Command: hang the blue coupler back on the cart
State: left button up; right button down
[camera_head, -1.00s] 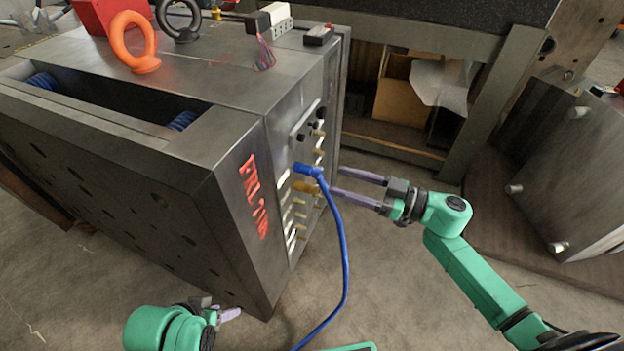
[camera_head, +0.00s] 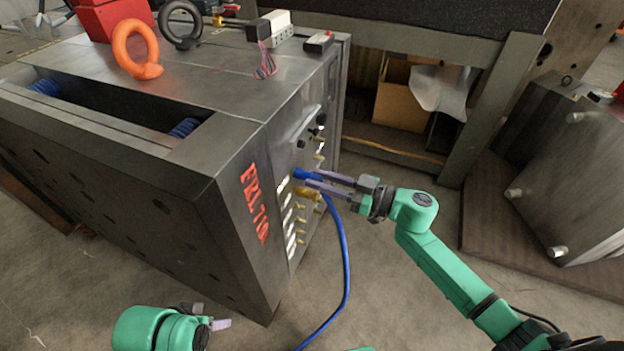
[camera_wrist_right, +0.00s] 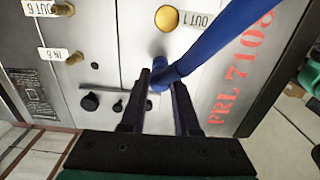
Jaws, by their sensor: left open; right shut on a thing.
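The blue coupler (camera_head: 301,174) is at the port face of the grey mould base (camera_head: 205,190), with a blue hose (camera_head: 345,262) running from it down to the lower edge of the view. My right gripper (camera_head: 314,180) is shut on the blue coupler, with one finger on each side. In the right wrist view the coupler (camera_wrist_right: 163,78) shows between the fingertips, near the OUT 1 port. I cannot tell whether it is still seated in a port. My left gripper (camera_head: 222,324) is open and empty, low in front of the mould. I cannot make out the cart.
A brass fitting (camera_head: 306,193) sits just below the coupler, among several brass ports. An orange eyebolt (camera_head: 136,50) and a black one (camera_head: 181,22) stand on top. A bench with a cardboard box (camera_head: 402,100) is behind. Another metal block (camera_head: 575,180) stands right. Floor between is clear.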

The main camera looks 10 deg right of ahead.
jog(key=shift+p+v, duration=0.95)
jog(key=shift+v, duration=1.6)
jog(key=p, duration=0.2)
send_near(321, 180)
jog(key=shift+s+d, duration=0.3)
jog(key=shift+d, duration=0.1)
